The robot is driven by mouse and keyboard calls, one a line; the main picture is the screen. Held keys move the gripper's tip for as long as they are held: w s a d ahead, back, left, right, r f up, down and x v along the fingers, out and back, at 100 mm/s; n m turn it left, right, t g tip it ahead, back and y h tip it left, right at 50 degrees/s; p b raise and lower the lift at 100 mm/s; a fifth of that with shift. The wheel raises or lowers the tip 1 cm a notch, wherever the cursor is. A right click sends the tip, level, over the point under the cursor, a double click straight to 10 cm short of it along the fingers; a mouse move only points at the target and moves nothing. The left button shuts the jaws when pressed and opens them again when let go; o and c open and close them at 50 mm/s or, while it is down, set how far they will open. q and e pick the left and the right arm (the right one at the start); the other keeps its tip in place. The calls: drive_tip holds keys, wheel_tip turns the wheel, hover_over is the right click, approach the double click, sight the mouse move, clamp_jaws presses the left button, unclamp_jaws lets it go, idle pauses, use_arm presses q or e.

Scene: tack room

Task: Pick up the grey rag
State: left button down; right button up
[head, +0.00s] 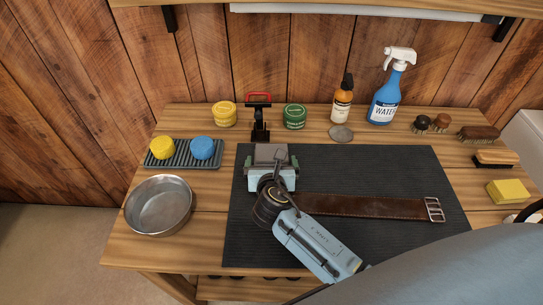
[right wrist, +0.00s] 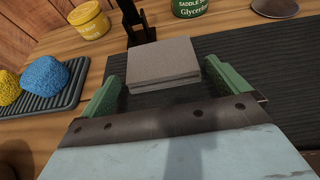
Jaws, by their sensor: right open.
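The grey rag (head: 269,152) is a folded, flat block on the dark mat (head: 340,170), near the mat's upper left. My right gripper (head: 271,163) is open over the mat, its green fingers pointing toward the rag. In the right wrist view the rag (right wrist: 163,64) shows between the fingertips (right wrist: 164,74), with a gap on each side. The near edge of the rag faces the gripper's palm; whether the fingers touch it cannot be told. My left gripper is not in view.
A black stand with a red top (head: 259,115) is just behind the rag. A brown leather strap (head: 370,206) lies right of the gripper. A metal bowl (head: 159,205) and a ribbed tray (head: 183,161) with sponges stand left. A green tin (head: 294,116) is behind.

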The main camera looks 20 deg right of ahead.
sight(271, 159)
drive_tip(key=x, duration=0.3)
drive_tip(key=shift+w+f+b, duration=0.15)
drive_tip(key=shift+w+b, duration=0.05)
drive_tip(key=shift+b, duration=0.1)
drive_tip(key=shift+c, duration=0.3)
drive_tip(key=c, duration=0.6)
drive_tip(key=shift+c, duration=0.2)
